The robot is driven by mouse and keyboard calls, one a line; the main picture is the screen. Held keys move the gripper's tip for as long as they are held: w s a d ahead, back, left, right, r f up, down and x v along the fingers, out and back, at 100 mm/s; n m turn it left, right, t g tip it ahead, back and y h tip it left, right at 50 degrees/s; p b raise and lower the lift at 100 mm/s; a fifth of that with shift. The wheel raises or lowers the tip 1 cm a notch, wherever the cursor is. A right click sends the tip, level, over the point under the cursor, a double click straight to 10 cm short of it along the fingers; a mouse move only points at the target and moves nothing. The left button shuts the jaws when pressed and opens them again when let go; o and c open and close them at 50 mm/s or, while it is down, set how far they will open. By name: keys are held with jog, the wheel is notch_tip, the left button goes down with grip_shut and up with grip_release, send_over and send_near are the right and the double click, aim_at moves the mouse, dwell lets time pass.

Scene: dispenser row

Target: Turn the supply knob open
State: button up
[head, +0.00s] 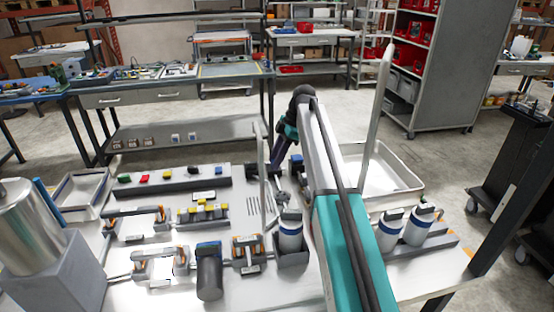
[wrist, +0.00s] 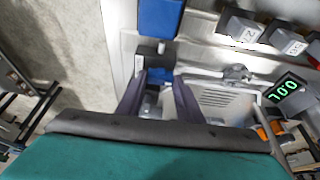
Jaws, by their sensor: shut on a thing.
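My gripper (wrist: 158,98) is in the wrist view, with its two dark fingers pointing away from the camera. The fingers are shut on a small part, which I take to be the supply knob (wrist: 160,76); a blue patch of it shows between them. The fingers hide much of it, so its turned angle cannot be told. A small dark block with a pale label (wrist: 154,47) sits just beyond the fingertips. In the head view my arm reaches over the bench to the back, and the knob is not clear there.
A slotted drip grate (wrist: 218,98) and a green digital display (wrist: 285,88) lie right of the fingers. A blue box (wrist: 160,15) is beyond. In the head view, a row of coloured buttons (head: 170,178) stands left, white-and-blue bottles (head: 290,236) nearer, and a white tray (head: 400,178) right.

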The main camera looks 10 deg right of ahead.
jog(key=o, duration=1.1)
jog(key=shift+c, duration=0.2)
jog(key=shift+r, duration=0.1)
jog(key=b+v, duration=0.2)
jog(key=v, duration=1.1)
jog(key=shift+d+r, duration=0.15)
jog(key=shift+r, duration=0.1)
